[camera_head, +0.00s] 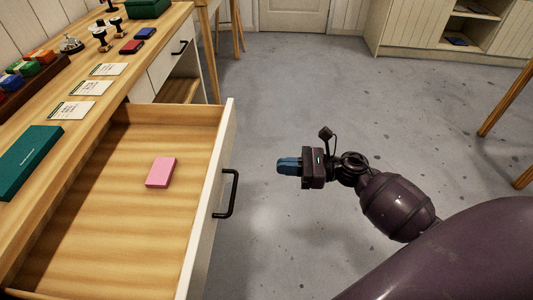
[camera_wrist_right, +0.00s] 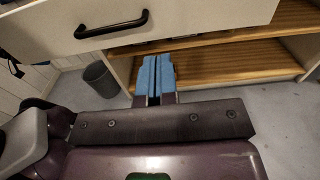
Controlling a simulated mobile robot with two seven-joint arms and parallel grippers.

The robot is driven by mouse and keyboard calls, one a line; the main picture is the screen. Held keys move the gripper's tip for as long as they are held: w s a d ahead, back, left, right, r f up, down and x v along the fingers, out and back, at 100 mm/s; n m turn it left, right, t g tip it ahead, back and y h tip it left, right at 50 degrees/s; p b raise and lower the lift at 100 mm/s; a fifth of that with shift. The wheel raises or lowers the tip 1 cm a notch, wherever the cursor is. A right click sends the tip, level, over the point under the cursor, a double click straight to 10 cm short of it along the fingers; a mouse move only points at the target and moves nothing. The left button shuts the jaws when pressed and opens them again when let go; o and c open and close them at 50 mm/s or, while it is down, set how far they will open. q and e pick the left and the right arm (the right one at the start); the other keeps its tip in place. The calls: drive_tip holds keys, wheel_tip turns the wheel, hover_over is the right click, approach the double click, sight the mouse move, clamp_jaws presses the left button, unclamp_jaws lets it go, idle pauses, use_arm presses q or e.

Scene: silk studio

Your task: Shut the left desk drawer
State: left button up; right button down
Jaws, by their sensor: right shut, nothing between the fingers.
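The left desk drawer (camera_head: 100,205) stands pulled far out of the wooden desk (camera_head: 95,92) in the head view. Its white front (camera_head: 208,225) carries a black bar handle (camera_head: 230,194). A pink block (camera_head: 161,172) lies inside the drawer. My right gripper (camera_head: 279,166) is shut and empty, to the right of the drawer front and apart from it, its blue fingers pointing left. In the right wrist view, the blue fingers (camera_wrist_right: 156,76) are together below the drawer front (camera_wrist_right: 190,22) and its handle (camera_wrist_right: 112,25). My left gripper is not in view.
Another drawer (camera_head: 172,50) with a black handle is further along the desk, above an open shelf. Cards, a teal box (camera_head: 30,160) and stamps lie on the desk top. A grey bin (camera_wrist_right: 100,79) stands beneath. The floor (camera_head: 300,95) right of the drawer is clear.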

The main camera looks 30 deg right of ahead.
sight(153, 165)
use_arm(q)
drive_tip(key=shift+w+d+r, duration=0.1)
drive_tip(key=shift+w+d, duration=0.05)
use_arm(e)
drive_tip(key=x, duration=1.2)
drive_tip(key=shift+w+a, duration=0.25)
drive_tip(key=shift+a, duration=0.05)
drive_tip(key=b+x, duration=0.1)
drive_tip(key=x, duration=0.6)
drive_tip(key=b+x, duration=0.1)
drive_tip(key=x, duration=0.6)
drive_tip(key=b+x, duration=0.1)
drive_tip(key=x, duration=0.7)
drive_tip(key=shift+f, duration=0.35)
drive_tip(key=b+x, duration=0.2)
drive_tip(key=x, duration=0.8)
drive_tip(key=shift+b, duration=0.3)
drive_tip(key=shift+w+a+r, duration=0.2)
drive_tip(key=shift+w+a, duration=0.2)
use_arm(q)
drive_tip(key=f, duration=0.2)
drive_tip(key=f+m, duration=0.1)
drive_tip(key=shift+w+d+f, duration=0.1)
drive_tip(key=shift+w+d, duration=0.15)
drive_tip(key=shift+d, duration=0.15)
use_arm(e)
drive_tip(key=shift+r, duration=0.3)
